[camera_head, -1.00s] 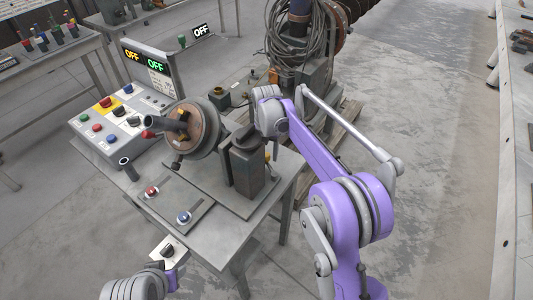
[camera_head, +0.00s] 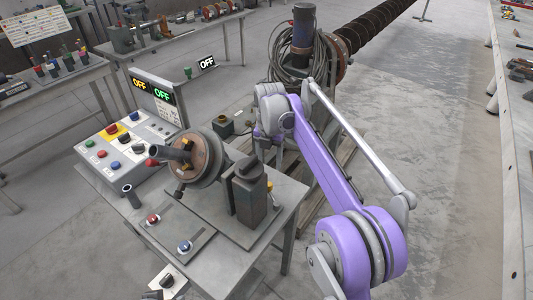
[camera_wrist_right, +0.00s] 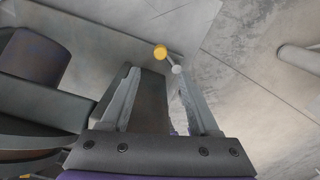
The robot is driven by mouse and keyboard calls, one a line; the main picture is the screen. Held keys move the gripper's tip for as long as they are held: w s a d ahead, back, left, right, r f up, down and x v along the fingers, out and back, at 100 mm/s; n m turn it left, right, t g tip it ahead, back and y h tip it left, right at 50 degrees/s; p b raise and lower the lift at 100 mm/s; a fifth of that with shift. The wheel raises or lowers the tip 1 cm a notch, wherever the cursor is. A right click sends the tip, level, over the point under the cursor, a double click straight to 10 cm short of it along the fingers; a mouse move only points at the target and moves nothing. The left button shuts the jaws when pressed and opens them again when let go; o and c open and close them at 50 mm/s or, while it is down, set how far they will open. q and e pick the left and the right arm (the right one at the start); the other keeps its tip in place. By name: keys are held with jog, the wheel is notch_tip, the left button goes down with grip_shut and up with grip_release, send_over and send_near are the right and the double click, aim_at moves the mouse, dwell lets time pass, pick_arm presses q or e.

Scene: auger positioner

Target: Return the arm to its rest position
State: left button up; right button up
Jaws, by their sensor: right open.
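My right arm is purple and grey and reaches from the lower right to the auger positioner bench (camera_head: 225,262). Its wrist is just behind the dark upright block (camera_head: 250,200) on the bench. The right gripper (camera_head: 266,145) points down there, partly hidden by the block. In the right wrist view, the right gripper (camera_wrist_right: 162,88) has its two fingers well apart, with nothing held between them. A small yellow-tipped knob (camera_wrist_right: 160,52) shows beyond the fingers.
The control box (camera_head: 125,140) has coloured buttons and displays reading OFF. A round flange with handles (camera_head: 203,155) stands beside the block. A large auger (camera_head: 375,30) and coiled cable lie behind my arm. Open floor (camera_head: 440,130) is to the right.

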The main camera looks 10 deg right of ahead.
jog(key=s+d+r+m+t, duration=0.1)
jog(key=s+d+m, duration=0.1)
jog(key=s+m, duration=0.55)
jog(key=s+d+r+m+t, duration=0.2)
jog(key=s+m, duration=0.5)
jog(key=s, duration=0.1)
jog(key=s+f+m+t, duration=0.1)
jog(key=s+f+m, duration=0.4)
jog(key=s+m, duration=0.2)
jog(key=s+d+f+m+t, duration=0.1)
jog(key=s+f+m, duration=0.4)
jog(key=s+m, duration=0.3)
jog(key=s, duration=0.3)
jog(key=shift+d, duration=0.3)
